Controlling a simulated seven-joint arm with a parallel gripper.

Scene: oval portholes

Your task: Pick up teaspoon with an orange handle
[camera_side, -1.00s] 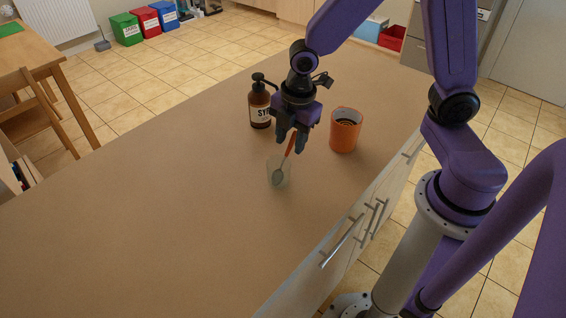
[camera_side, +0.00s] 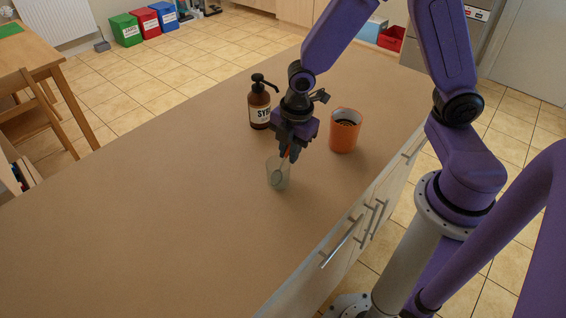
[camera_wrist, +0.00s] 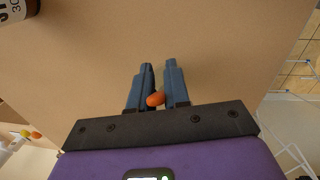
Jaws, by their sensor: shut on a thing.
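The teaspoon stands tilted in a clear greenish glass (camera_side: 279,180) on the counter. Its metal bowl (camera_side: 278,175) shows through the glass in the side view. Its orange handle (camera_wrist: 155,99) shows between my fingers in the wrist view. My gripper (camera_side: 289,156) is just above the glass, pointing down, with its fingers shut on the handle. The fingers hide most of the handle in the side view. In the wrist view, the two blue-grey fingers of my gripper (camera_wrist: 160,85) are on either side of the handle, and the glass cannot be made out.
An orange mug (camera_side: 343,133) with dark contents stands to the right of my gripper. A brown pump bottle (camera_side: 259,108) stands close on the left, behind the glass. The counter (camera_side: 150,220) is bare to the left and in front.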

